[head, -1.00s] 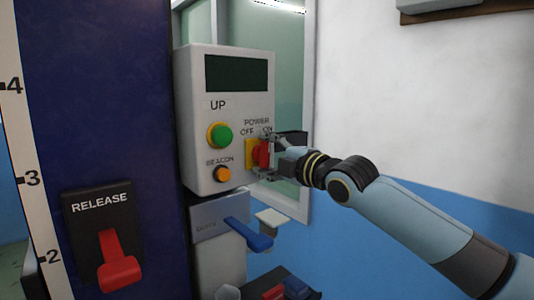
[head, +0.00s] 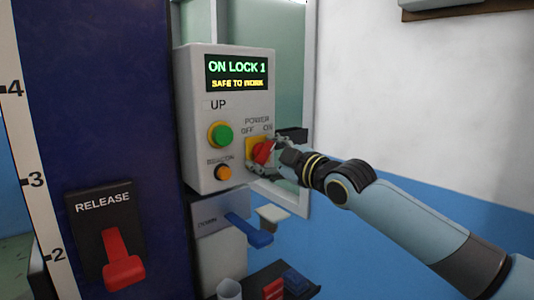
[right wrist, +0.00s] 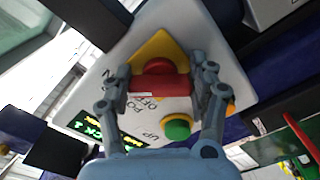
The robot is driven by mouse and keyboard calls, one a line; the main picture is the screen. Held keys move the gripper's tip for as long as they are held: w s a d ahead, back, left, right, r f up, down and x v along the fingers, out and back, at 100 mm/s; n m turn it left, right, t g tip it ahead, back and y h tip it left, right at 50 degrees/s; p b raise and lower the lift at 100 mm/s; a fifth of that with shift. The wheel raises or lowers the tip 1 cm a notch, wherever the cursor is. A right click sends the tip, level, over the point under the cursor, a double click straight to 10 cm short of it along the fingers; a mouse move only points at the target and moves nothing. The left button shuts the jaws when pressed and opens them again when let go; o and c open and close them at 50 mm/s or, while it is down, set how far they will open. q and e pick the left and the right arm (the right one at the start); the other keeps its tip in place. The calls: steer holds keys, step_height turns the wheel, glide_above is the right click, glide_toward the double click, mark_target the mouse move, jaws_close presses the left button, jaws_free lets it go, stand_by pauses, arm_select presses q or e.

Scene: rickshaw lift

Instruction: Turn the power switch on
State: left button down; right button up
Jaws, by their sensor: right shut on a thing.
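The red power switch (head: 263,152) sits on a yellow plate on the front of the grey control box (head: 201,120). Its handle is tilted, with its top toward the ON label. The box's display (head: 238,72) is lit and reads "ON LOCK 1" and "SAFE TO WORK". My right gripper (head: 272,155) is shut on the switch handle. In the right wrist view the red switch (right wrist: 158,84) lies between the two fingers of my right gripper (right wrist: 160,88). My left gripper is not in view.
A green UP button (head: 221,134) and an orange beacon button (head: 223,172) are on the same box. A blue DOWN lever (head: 248,231) is below it. A red RELEASE lever (head: 122,262) is on the dark blue column (head: 100,100) at left.

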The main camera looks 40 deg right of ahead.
steer(key=shift+f, duration=0.15)
steer(key=o, duration=1.2)
steer(key=s, duration=0.8)
steer(key=s+d, duration=0.1)
steer(key=s, duration=0.3)
